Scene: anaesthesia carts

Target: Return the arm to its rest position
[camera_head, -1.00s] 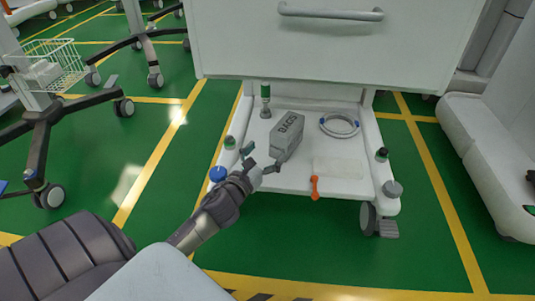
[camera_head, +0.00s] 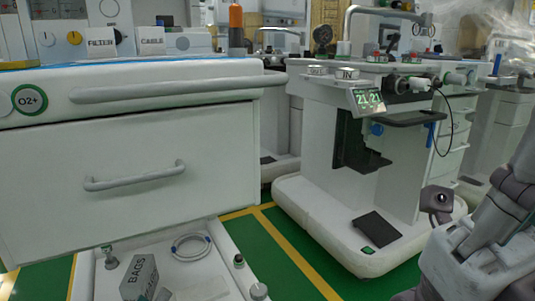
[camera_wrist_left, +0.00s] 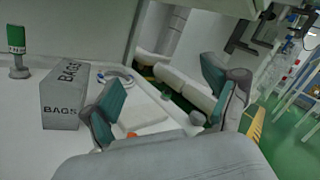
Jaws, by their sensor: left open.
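My left gripper (camera_wrist_left: 165,108) shows in the left wrist view with its two teal-padded fingers spread wide and nothing between them. It is above the cart's lower shelf (camera_wrist_left: 20,125), close to the grey box marked BAGS (camera_wrist_left: 62,105), which stands upright just left of the fingers. In the head view the box (camera_head: 138,277) stands at the bottom edge, where little of my left gripper can be made out.
A second cart (camera_head: 320,215) with a screen stands to the right. Green floor (camera_head: 285,265) shows between the carts.

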